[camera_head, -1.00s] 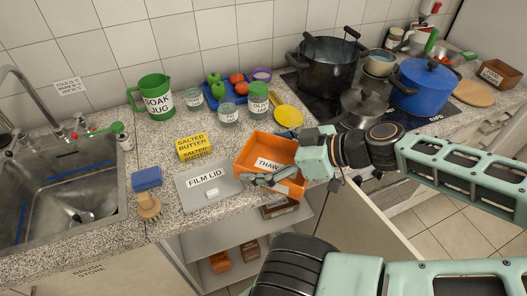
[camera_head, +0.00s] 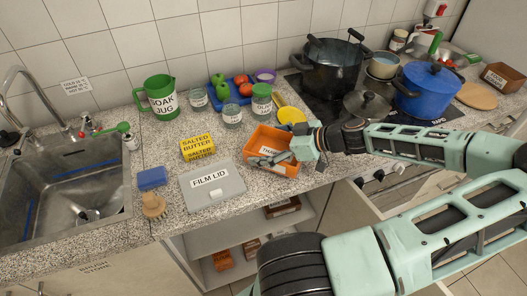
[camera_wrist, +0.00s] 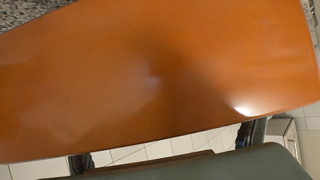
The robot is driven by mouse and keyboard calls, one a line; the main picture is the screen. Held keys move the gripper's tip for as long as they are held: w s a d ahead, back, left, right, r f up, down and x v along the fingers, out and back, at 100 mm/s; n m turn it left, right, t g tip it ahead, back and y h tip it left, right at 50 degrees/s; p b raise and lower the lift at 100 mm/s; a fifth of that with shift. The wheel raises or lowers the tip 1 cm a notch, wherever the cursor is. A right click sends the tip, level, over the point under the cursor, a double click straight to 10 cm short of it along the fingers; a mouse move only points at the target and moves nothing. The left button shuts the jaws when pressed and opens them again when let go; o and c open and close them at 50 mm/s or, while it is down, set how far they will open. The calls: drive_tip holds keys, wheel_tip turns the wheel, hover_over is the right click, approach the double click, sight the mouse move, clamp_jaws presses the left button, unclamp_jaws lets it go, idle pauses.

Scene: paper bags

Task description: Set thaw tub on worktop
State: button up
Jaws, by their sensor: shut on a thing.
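The orange thaw tub (camera_head: 262,136) is over the worktop (camera_head: 190,222), between the film lid and the stove; I cannot tell whether its base touches the surface.
The grey film lid (camera_head: 212,187) lies left of the tub, with yellow salted butter (camera_head: 197,148) behind it. Glass jars (camera_head: 232,115) and a yellow spoon rest (camera_head: 291,115) stand close behind. The stove with a black pot (camera_head: 328,68) is at right. An open shelf (camera_head: 235,232) is below.

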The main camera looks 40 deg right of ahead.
sight(270, 152)
drive_tip(key=shift+w+d+f, duration=0.2)
drive_tip(key=shift+w+f, duration=0.15)
drive_tip(key=shift+f, duration=0.1)
drive_tip(key=shift+f+p, duration=0.35)
drive_tip(key=shift+f, duration=1.2)
drive_tip(key=o, duration=1.4)
drive_tip(key=shift+f, duration=0.1)
drive_tip(key=b+v, duration=0.1)
drive_tip(key=v, duration=0.9)
drive_tip(key=shift+s+d, duration=0.2)
drive_tip(key=shift+d, duration=0.1)
drive_tip(key=shift+s+d+r, duration=0.25)
drive_tip(key=shift+s+r, duration=0.25)
drive_tip(key=shift+r, duration=0.05)
